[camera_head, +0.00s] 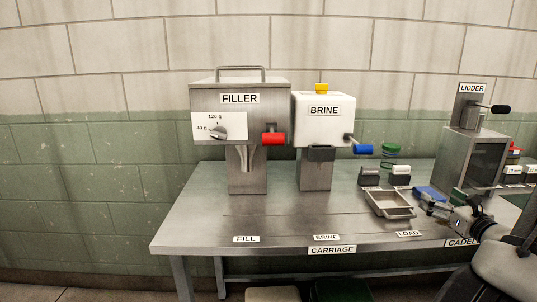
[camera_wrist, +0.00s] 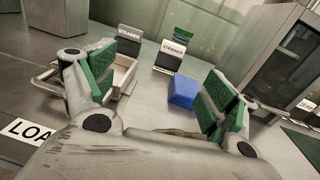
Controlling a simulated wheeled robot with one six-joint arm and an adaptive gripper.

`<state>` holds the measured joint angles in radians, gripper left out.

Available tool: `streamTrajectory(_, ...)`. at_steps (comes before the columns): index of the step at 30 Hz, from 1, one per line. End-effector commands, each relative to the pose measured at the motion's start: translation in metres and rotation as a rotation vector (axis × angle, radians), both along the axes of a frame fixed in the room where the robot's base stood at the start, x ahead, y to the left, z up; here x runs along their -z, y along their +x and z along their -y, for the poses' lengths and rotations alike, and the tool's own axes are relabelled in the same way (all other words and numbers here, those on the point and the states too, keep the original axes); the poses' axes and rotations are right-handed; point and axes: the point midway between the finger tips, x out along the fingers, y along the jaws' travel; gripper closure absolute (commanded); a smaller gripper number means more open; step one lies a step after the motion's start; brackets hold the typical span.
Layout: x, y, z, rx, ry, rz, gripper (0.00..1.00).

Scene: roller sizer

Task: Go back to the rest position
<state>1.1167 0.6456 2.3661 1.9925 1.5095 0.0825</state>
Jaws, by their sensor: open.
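My gripper (camera_head: 441,203) is over the right part of the metal table (camera_head: 210,215) in the head view, beside the shallow metal tray (camera_head: 376,203). In the wrist view my gripper (camera_wrist: 160,85) has its green-padded fingers spread wide, with nothing held between them. A blue block (camera_wrist: 183,92) shows beyond and between the fingers, nearer the right one. In the head view the blue block (camera_head: 428,191) lies just past the gripper. The left finger hides part of the metal tray (camera_wrist: 124,72) in the wrist view.
The filler (camera_head: 215,97) with a red handle and the brine unit (camera_head: 315,128) with a blue handle stand at the back. The lidder (camera_head: 460,158) stands close at right. Two strainer-labelled blocks (camera_wrist: 171,56) (camera_wrist: 130,39) are near. The table's front left is clear.

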Motion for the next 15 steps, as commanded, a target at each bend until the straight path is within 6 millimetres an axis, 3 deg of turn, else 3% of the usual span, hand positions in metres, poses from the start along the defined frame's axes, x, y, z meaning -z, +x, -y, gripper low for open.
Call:
streamTrajectory(8, -0.021, 0.005, -0.052, -0.179, -0.084, -0.012, 0.14)
streamTrajectory(11, -0.031, 0.004, -0.083, -0.285, -0.138, -0.02, 0.14)
streamTrajectory(15, -0.047, -0.007, -0.137, -0.483, -0.251, -0.036, 0.14)
